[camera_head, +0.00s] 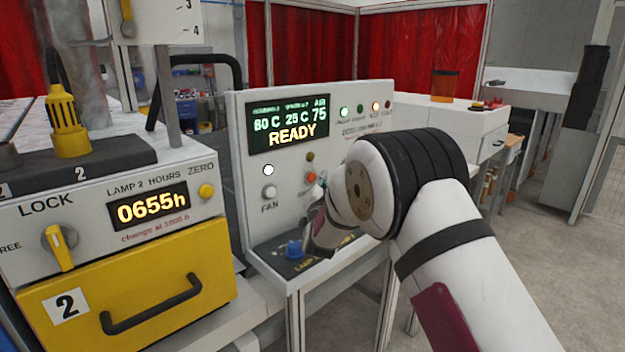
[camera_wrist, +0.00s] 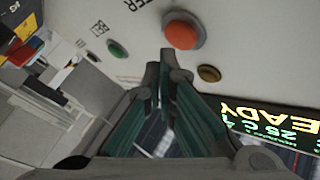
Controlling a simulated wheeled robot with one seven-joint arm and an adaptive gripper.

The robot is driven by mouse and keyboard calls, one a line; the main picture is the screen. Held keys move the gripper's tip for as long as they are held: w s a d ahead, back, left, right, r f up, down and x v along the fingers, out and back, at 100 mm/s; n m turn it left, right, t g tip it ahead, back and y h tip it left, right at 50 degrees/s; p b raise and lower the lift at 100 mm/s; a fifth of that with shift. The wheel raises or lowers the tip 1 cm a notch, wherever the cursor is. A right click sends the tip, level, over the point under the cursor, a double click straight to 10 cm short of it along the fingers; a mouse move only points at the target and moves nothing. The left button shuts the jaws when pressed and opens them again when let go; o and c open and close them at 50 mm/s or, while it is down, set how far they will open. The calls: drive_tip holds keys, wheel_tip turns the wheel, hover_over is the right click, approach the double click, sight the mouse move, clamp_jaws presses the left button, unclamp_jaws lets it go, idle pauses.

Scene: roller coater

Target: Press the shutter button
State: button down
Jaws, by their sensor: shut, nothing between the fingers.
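The grey control panel (camera_head: 335,125) stands in the middle of the head view, with a lit display (camera_head: 290,123) reading READY. An orange button (camera_head: 311,178) and a smaller brown button (camera_head: 310,157) sit below the display. In the wrist view, a large orange-red button (camera_wrist: 183,30) is just above my fingertips, with a brown button (camera_wrist: 209,74) to their right and a green button (camera_wrist: 117,48) to their left. I cannot read a shutter label. My gripper (camera_wrist: 162,70) is shut and empty near the panel face; I cannot tell whether it touches. My arm hides part of the panel in the head view.
A yellow drawer unit (camera_head: 130,290) with a lamp-hours display stands at the left. A blue knob (camera_head: 294,248) sits on the panel's lower ledge, and a FAN knob (camera_head: 269,192) is on its face. A white bench (camera_head: 450,120) stands behind at the right. Floor (camera_head: 550,250) at right is clear.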

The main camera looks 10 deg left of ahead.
drive_tip(key=shift+w+a, duration=0.1)
drive_tip(key=shift+a, duration=0.05)
drive_tip(key=shift+w+a+b, duration=0.2)
drive_tip(key=shift+b, duration=0.15)
drive_tip(key=shift+w+a+b, duration=0.25)
drive_tip(key=shift+a+b, duration=0.1)
idle(0.8)
drive_tip(key=shift+s+d, duration=0.1)
idle(0.3)
drive_tip(key=shift+s+d+p, duration=0.45)
drive_tip(key=shift+d+p, duration=0.05)
drive_tip(key=shift+d, duration=0.05)
drive_tip(key=shift+d, duration=0.1)
drive_tip(key=s+d+p, duration=0.1)
drive_tip(key=d, duration=0.1)
drive_tip(key=s+d+p, duration=0.1)
drive_tip(key=s+p, duration=0.1)
drive_tip(key=shift+d, duration=0.4)
